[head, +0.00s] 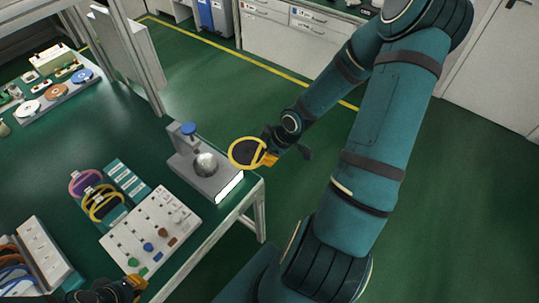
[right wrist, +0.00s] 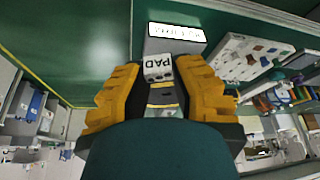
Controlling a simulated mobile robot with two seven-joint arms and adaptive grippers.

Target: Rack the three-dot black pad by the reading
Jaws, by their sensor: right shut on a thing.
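The pad (head: 247,153) is a round black disc with a yellow rim, held in the air just right of the gauge. My right gripper (head: 268,158) is shut on its edge. In the right wrist view, a white tag reading PAD upside down (right wrist: 158,68) with small dark dots sits between the yellow fingers. The gauge (head: 205,178) has a blue knob, a round silver dome and a lit display (head: 230,187); the display also shows in the right wrist view (right wrist: 176,32), its digits too small to read surely. My left gripper (head: 135,284) is low at the left, its jaw gap unclear.
A white board (head: 152,228) with coloured pegs lies in front of the gauge. Behind it are a teal labelled strip (head: 128,180) and purple and yellow rings (head: 86,183). A white rack (head: 38,250) stands at bottom left. A tray of discs (head: 55,95) lies further back.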

